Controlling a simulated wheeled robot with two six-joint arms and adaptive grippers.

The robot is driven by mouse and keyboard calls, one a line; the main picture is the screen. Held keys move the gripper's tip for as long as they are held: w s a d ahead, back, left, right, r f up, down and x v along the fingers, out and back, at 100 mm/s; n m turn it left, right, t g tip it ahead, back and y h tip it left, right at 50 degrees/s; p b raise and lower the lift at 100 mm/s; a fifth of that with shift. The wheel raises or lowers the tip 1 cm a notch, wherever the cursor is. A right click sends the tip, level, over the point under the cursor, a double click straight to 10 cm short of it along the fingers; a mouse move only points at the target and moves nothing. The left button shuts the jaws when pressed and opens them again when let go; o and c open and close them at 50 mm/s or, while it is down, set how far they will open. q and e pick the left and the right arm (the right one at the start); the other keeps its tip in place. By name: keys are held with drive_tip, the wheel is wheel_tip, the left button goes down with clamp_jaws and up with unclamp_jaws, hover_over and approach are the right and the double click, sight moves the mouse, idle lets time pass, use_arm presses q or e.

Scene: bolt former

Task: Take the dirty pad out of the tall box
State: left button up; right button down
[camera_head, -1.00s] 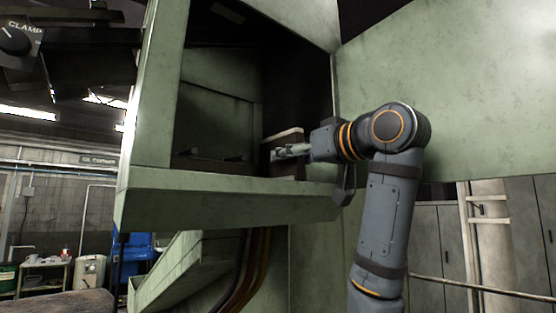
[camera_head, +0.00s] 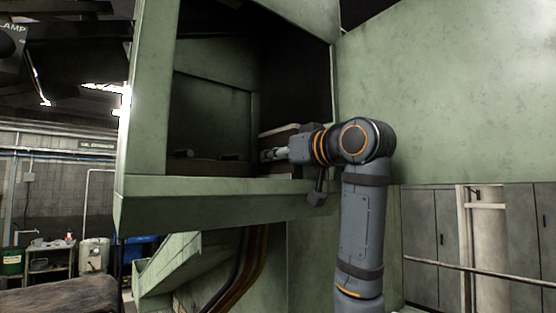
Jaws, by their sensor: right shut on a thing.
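The tall box (camera_head: 150,188) is a green metal cabinet with an open front and a dark inside. A brown pad with a pale top edge (camera_head: 279,131) stands upright inside it, at the right end near the front lip. My right gripper (camera_head: 266,155) reaches in from the right and is shut on the pad. The gripper and wrist hide much of the pad. My left gripper is not in view.
The box's front lip (camera_head: 190,187) runs below the opening. A green door panel (camera_head: 450,95) stands open at the right. Dark fittings (camera_head: 195,154) lie on the box floor at the left. Cables (camera_head: 243,262) hang below.

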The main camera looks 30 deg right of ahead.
sight(276, 142)
idle(0.3)
drive_tip(key=shift+r+b, duration=0.3)
drive_tip(key=shift+r, duration=0.2)
wheel_tip(276, 142, up, 2)
drive_tip(key=shift+r+b, duration=0.1)
drive_tip(key=shift+b, duration=0.4)
drive_tip(key=s+d+r+b, duration=0.1)
drive_tip(key=s+r, duration=0.2)
drive_tip(key=s, duration=0.1)
drive_tip(key=s+d+r, duration=0.2)
drive_tip(key=s+r, duration=0.1)
drive_tip(key=s, duration=0.1)
drive_tip(key=s+d+r+b, duration=0.1)
drive_tip(key=s+r, duration=0.2)
drive_tip(key=s, duration=0.2)
drive_tip(key=shift+d+r+b, duration=0.35)
